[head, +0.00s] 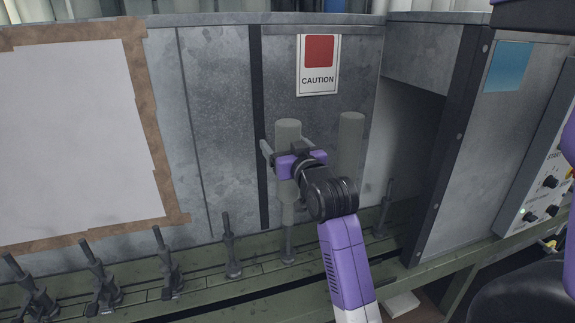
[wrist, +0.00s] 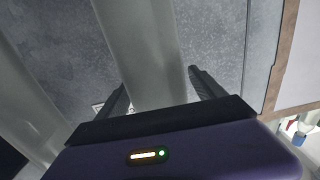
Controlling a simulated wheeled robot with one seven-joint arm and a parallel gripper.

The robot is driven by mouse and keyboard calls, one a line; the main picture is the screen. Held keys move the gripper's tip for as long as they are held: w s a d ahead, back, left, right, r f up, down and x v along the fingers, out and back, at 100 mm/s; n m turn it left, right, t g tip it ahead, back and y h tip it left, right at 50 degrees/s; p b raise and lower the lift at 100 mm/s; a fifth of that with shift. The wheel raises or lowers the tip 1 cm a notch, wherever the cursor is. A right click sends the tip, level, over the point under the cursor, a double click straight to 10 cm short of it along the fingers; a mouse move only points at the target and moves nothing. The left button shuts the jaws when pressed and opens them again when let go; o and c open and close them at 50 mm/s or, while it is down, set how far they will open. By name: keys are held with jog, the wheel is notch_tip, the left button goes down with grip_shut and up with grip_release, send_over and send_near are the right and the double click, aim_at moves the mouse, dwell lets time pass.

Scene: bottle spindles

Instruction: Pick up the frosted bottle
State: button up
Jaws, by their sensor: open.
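A pale frosted bottle (head: 287,131) stands upright over a spindle (head: 288,246) on the green rail, its middle partly hidden by my gripper and wrist. My gripper (head: 285,149) is at its upper part, with the jaws apart and one finger visible on its left side. In the wrist view, the bottle (wrist: 145,45) passes between the two dark fingers of my gripper (wrist: 158,88), with a gap at the right finger. A second frosted bottle (head: 351,135) stands just to the right, partly hidden by my arm; it also shows at the left of the wrist view (wrist: 32,95).
Several empty dark spindles (head: 230,250) line the green rail (head: 190,270) to the left, and one (head: 387,208) stands to the right. A grey metal panel (head: 225,120) with a caution sign (head: 317,80) is close behind. A control box (head: 540,190) is at the right.

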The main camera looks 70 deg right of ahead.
jog(key=shift+c, duration=0.5)
grip_shut()
jog(key=shift+r, duration=0.2)
notch_tip(320, 180, up, 20)
jog(key=p, duration=0.2)
jog(key=shift+f, duration=0.15)
